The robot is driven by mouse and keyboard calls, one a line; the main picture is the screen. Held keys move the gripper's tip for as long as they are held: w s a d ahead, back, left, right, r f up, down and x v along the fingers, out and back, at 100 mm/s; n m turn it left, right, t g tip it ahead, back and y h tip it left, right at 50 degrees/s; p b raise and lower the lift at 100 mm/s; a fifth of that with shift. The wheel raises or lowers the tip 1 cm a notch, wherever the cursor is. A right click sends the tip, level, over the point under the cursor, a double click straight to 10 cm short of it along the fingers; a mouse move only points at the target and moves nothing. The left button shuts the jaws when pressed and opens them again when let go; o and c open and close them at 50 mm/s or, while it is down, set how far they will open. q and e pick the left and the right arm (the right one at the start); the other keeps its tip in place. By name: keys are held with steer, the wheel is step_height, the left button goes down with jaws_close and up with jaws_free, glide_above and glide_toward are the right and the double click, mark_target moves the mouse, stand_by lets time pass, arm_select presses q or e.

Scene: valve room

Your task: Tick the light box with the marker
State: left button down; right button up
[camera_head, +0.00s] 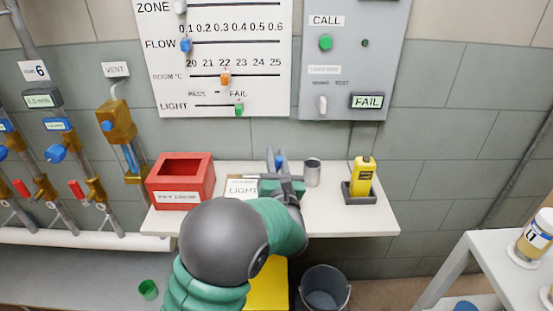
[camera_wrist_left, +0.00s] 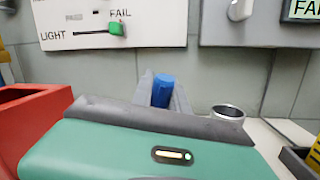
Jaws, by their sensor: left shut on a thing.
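My left gripper (camera_head: 278,172) reaches over the white shelf and is shut on the blue marker (camera_head: 280,162). The marker's blue end also shows in the left wrist view (camera_wrist_left: 163,90), upright between the fingers; its lower end is hidden. A pale card (camera_head: 242,186) printed LIGHT lies on the shelf, just left of my gripper. My gripper covers part of the card, and its box cannot be made out. I cannot tell whether the marker touches the card. On the wall panel, the green LIGHT slider (camera_head: 239,110) stands under FAIL. My right gripper is not in view.
A red open box (camera_head: 180,182) stands left of the card on the shelf (camera_head: 350,222). A metal cup (camera_head: 312,173) stands close right of my gripper. A yellow device (camera_head: 362,177) sits in a dark holder further right. A grey bucket (camera_head: 324,290) stands below.

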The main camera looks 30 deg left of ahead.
arm_select(q)
step_height(320, 180, up, 7)
steer(key=p, duration=0.2)
steer(key=shift+r, duration=0.2)
stand_by(0.5)
